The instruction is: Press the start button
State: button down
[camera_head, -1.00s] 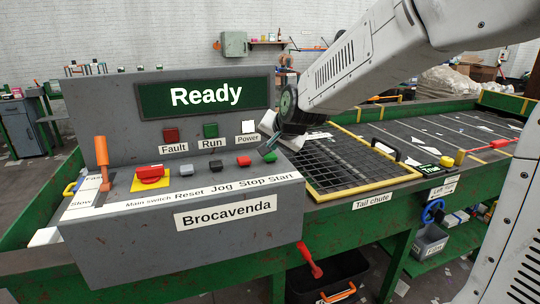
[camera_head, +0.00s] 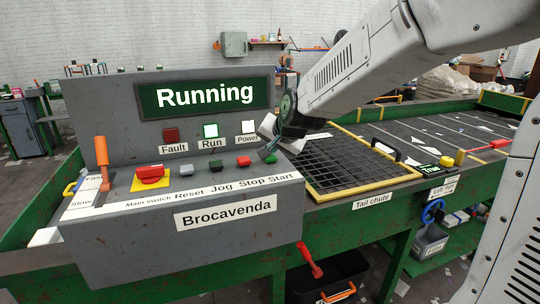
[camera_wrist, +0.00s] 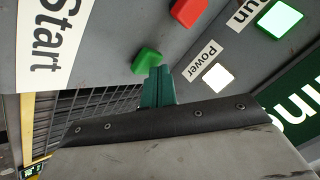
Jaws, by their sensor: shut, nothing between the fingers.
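The green start button (camera_head: 270,157) sits at the right end of the button row on the grey control panel (camera_head: 150,222), by the label "Start". It also shows in the wrist view (camera_wrist: 147,61). My gripper (camera_head: 266,151) is shut and empty, with its tips at the start button. In the wrist view the green fingertips (camera_wrist: 157,75) overlap the button's edge; I cannot tell whether they touch it. The display (camera_head: 204,97) reads "Running". The Run lamp (camera_head: 211,131) is lit bright, and the Power lamp (camera_head: 248,127) is white.
The red stop button (camera_head: 243,161) is just left of the start button. Further left are the jog button (camera_head: 214,163), the reset button (camera_head: 186,170) and the red main switch (camera_head: 150,173). An orange lever (camera_head: 102,160) stands at the far left. A yellow-edged grid (camera_head: 350,160) lies right of the panel.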

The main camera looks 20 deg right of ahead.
aim_at(271, 158)
dwell(0.5)
jog(key=shift+r, duration=0.85)
jog(key=shift+r, duration=2.5)
